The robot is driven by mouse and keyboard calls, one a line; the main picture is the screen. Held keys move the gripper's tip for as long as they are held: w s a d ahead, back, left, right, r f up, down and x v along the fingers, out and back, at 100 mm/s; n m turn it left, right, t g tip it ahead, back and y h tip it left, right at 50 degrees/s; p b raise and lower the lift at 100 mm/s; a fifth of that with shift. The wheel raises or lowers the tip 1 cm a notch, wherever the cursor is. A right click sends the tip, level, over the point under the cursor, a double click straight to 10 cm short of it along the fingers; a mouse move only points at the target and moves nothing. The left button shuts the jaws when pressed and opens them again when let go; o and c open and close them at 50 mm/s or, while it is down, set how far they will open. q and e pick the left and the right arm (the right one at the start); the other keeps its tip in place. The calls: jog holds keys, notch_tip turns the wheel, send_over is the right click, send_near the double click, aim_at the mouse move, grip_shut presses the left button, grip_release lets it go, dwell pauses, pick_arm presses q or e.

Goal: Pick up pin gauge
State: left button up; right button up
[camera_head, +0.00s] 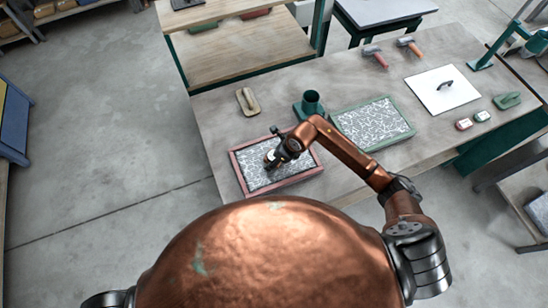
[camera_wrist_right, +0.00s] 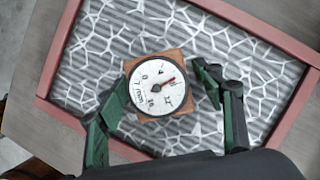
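Whether the fingertips touch the block I cannot tell. In the head view my right gripper (camera_head: 273,158) is over the red-framed tray (camera_head: 238,170) and largely hides the gauge. My left gripper is not in view.
A green-framed tray (camera_head: 335,119) lies to the right, with a dark green cup-like holder (camera_head: 312,103) behind. A float (camera_head: 248,101) stands back left.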

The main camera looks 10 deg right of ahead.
jog(key=c, duration=1.4)
